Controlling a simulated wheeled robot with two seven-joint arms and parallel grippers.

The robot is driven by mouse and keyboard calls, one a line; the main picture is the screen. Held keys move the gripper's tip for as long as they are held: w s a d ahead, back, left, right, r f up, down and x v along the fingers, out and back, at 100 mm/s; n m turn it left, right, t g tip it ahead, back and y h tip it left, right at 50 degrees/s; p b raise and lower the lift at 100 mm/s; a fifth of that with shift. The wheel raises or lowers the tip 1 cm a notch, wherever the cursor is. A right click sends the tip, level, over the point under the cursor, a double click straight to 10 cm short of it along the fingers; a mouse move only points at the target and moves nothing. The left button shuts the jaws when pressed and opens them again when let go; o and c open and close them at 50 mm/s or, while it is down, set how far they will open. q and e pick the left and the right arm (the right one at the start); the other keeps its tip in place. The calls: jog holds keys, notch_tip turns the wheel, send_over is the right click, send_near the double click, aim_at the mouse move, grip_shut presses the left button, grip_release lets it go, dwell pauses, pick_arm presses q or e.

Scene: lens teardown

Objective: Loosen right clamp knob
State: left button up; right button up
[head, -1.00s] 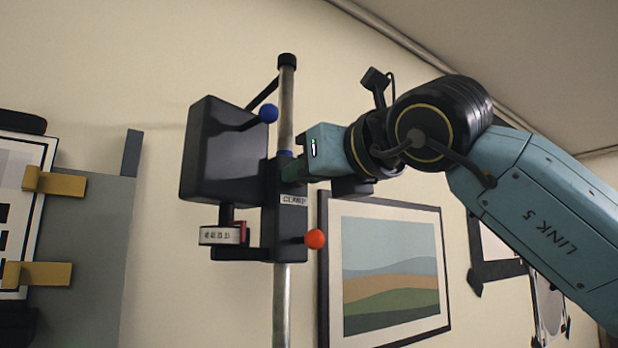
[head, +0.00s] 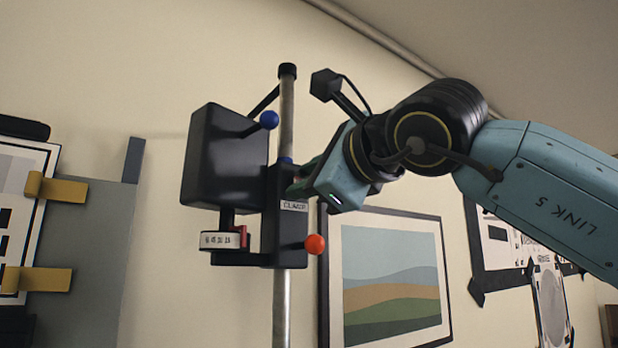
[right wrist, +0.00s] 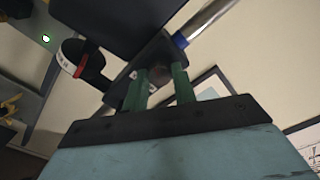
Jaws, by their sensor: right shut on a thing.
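The black clamp block (head: 285,225) with its "CLAMP" label sits around a vertical metal post (head: 282,305). My right gripper (head: 296,186) reaches the block's right side from the right, just above the label. An orange-red ball knob (head: 315,243) sticks out lower on the block's right side, apart from the gripper. My left gripper is not in view.
A black box-shaped head (head: 225,155) hangs left of the post, with a blue ball knob (head: 269,119) beside it. A white-labelled dial (head: 221,240) is below. A framed landscape picture (head: 391,275) hangs behind, right of the post. A grey panel (head: 95,250) is at left.

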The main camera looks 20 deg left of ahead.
jog(key=shift+n, duration=1.6)
jog(key=o, duration=1)
jog(key=shift+s, duration=0.1)
jog(key=shift+d, duration=0.1)
